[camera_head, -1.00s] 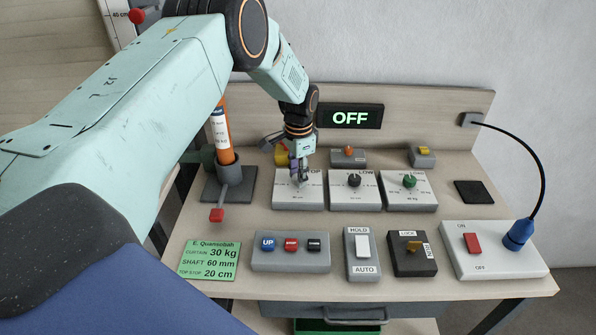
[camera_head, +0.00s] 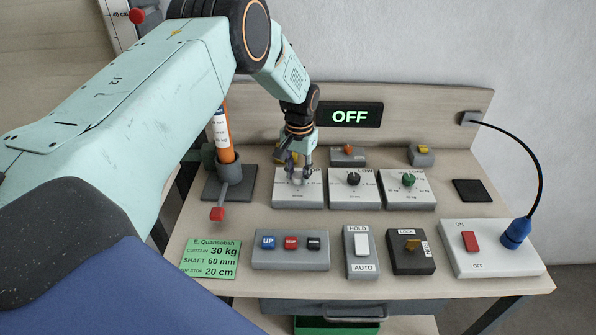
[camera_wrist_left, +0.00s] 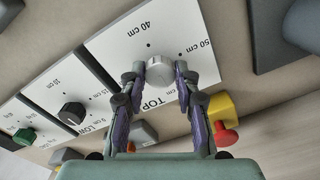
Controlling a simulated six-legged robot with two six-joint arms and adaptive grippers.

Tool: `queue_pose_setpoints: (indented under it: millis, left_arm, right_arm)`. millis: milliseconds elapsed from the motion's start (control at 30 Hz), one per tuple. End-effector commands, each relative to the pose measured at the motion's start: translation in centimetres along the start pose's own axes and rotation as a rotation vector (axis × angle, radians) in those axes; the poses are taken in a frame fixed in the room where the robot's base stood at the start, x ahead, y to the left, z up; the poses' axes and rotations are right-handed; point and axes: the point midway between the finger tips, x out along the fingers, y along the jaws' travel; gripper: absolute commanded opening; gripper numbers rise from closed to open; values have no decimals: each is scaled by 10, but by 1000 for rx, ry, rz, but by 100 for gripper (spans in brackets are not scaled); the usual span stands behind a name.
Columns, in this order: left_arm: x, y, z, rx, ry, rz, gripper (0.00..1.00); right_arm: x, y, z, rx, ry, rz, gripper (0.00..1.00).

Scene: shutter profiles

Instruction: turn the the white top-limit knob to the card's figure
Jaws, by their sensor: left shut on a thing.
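The white top-limit knob (camera_wrist_left: 160,71) sits on a white plate (camera_wrist_left: 112,50) lettered TOP, with dots and figures; 40 cm and 50 cm read clearly in the wrist view. My left gripper (camera_wrist_left: 160,80) is shut on the knob, one finger on each side. In the head view, my left gripper (camera_head: 299,172) reaches down over the TOP plate (camera_head: 290,201). The knob's pointer mark cannot be made out. The green card (camera_head: 210,259) reads curtain 30 kg, shaft 60 mm, top stop 20 cm. My right gripper is not in view.
The LOW plate with a black knob (camera_head: 353,178) and a plate with a green knob (camera_head: 408,180) stand to the right. A row of switch boxes (camera_head: 290,258) lies in front. An orange post (camera_head: 222,140) stands at left. The display (camera_head: 350,116) reads OFF.

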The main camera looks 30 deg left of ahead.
Motion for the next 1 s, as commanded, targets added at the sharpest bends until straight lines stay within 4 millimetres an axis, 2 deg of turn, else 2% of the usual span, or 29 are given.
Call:
queue_pose_setpoints:
  millis: [433, 467, 500, 700, 1000]
  left_arm:
    - [1, 0, 1, -10, -3, 1, 0]
    - [1, 0, 1, -10, -3, 1, 34]
    - [1, 0, 1, -10, -3, 1, 37]
    - [1, 0, 1, -9, -2, 0, 54]
    - [-1, 0, 0, -8, -1, 0, 54]
  right_arm:
    - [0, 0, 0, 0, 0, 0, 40]
    - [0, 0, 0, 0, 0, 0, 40]
    - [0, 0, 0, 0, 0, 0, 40]
    - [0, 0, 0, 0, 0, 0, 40]
    - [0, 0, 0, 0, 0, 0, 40]
